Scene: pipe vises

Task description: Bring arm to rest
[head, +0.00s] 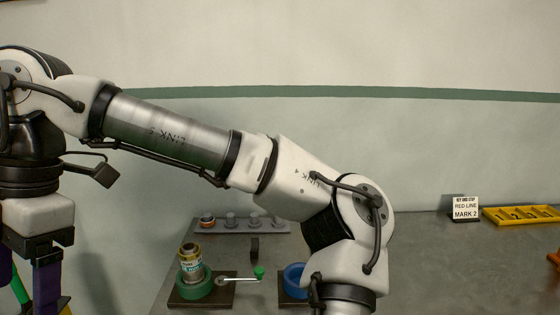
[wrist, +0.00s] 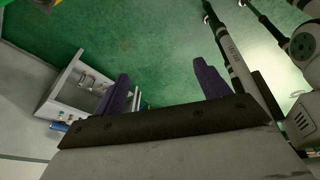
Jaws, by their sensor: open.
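My arm reaches across the head view, with its elbow over the grey bench (head: 430,270) and its wrist at the far left. My gripper (head: 24,285) hangs at the left edge of the head view, pointing down, well left of the bench. Its purple fingers are apart, with tips cut off by the frame. In the wrist view my gripper (wrist: 162,88) is open, with nothing between its fingers; the green floor (wrist: 155,40) shows beyond them.
A green vise (head: 195,284) holds a labelled pipe piece (head: 191,262); a blue vise (head: 294,280) is partly hidden by my arm. Behind is a grey rack (head: 270,227). A sign (head: 465,209) and yellow tray (head: 520,216) stand right. A white shelf unit (wrist: 68,92) shows in the wrist view.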

